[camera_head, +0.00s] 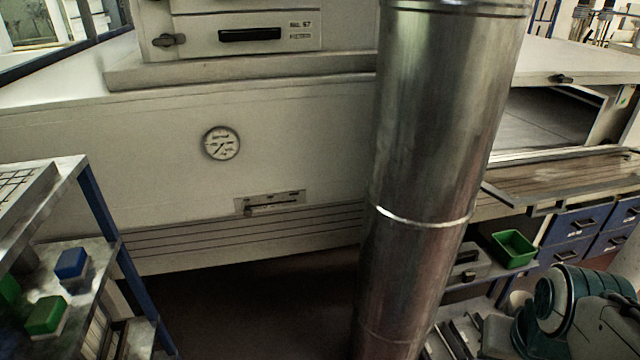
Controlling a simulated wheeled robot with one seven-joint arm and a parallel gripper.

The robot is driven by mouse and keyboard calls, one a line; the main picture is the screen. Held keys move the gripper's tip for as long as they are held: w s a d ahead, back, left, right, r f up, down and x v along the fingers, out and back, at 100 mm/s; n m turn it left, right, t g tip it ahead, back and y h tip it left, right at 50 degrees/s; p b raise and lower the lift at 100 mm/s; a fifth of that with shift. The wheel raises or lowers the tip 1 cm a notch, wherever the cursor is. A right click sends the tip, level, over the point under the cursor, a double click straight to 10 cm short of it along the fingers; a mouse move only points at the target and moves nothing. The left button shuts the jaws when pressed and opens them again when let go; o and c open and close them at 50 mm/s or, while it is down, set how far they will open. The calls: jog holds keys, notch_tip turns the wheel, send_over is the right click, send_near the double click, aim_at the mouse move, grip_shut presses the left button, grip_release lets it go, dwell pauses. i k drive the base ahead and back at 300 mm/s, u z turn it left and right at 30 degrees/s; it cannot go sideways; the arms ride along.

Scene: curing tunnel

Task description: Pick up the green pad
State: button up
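A green block-shaped pad (45,315) lies on the lower metal shelf of the rack at the left. A darker green piece (8,289) shows at the left picture edge behind it, partly cut off. I cannot tell whether that is a separate pad. A blue block (71,264) sits on the same shelf, a little behind and to the right of the green pad, apart from it.
The rack (103,215) has blue posts and an upper shelf. A large metal duct (430,150) stands in the middle. The pale tunnel housing (300,130) spans the back. A green tray (514,248) and blue drawers (572,224) are at the right. Dark floor shows between rack and duct.

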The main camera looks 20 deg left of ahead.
aim_at(47, 320)
jog(key=u, duration=2.7)
jog(key=k, duration=1.05)
jog(key=u, duration=0.6)
jog(key=i, duration=1.45)
jog(key=z, duration=0.5)
